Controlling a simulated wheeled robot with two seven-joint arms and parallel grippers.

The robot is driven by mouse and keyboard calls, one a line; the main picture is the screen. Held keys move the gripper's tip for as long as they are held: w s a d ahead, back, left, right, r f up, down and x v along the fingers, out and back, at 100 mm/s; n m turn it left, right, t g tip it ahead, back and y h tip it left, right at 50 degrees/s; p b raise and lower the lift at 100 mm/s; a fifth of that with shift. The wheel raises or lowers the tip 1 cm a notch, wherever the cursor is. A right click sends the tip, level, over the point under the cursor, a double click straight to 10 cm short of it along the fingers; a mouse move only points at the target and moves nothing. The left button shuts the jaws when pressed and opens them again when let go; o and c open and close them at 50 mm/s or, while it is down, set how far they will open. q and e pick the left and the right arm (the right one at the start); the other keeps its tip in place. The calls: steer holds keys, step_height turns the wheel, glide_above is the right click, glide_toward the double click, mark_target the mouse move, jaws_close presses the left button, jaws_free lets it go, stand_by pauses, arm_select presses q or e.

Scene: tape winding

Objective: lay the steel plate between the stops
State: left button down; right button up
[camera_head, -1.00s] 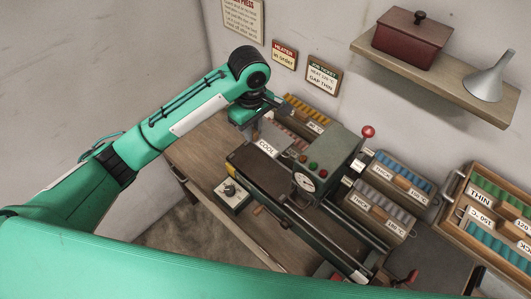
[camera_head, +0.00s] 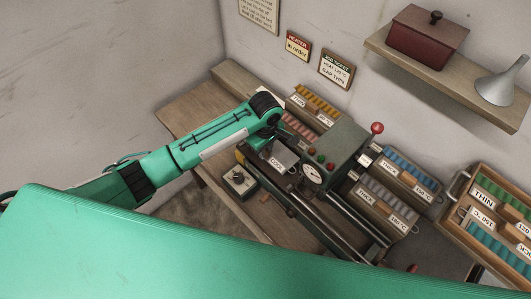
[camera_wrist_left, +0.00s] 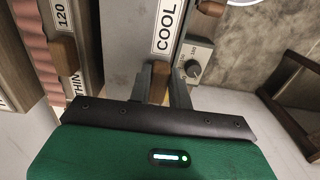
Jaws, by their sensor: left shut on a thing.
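A grey steel plate (camera_wrist_left: 122,45) with a COOL label fills the upper middle of the left wrist view, and it shows in the head view (camera_head: 287,157) left of the press head. My left gripper (camera_wrist_left: 161,90) is shut on the plate's brown wooden handle (camera_wrist_left: 160,72). In the head view my left gripper (camera_head: 282,139) is partly hidden by its own arm. The plate is over or on the bench press; I cannot tell if it touches the bed. The stops cannot be made out. My right gripper is not in view.
The press head (camera_head: 336,150) with its gauge and red-knobbed lever (camera_head: 377,128) stands right of the plate. A small dial box (camera_head: 239,181) sits in front. Racks of coloured strips stand behind and to the right (camera_head: 385,195). The bench's left end (camera_head: 195,105) is clear.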

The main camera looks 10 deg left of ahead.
arm_select(q)
step_height(320, 180, down, 4)
steer(key=shift+r+p, duration=0.15)
steer(key=shift+p, duration=0.35)
steer(key=shift+f, duration=0.25)
steer(key=c, duration=1.3)
jaws_free()
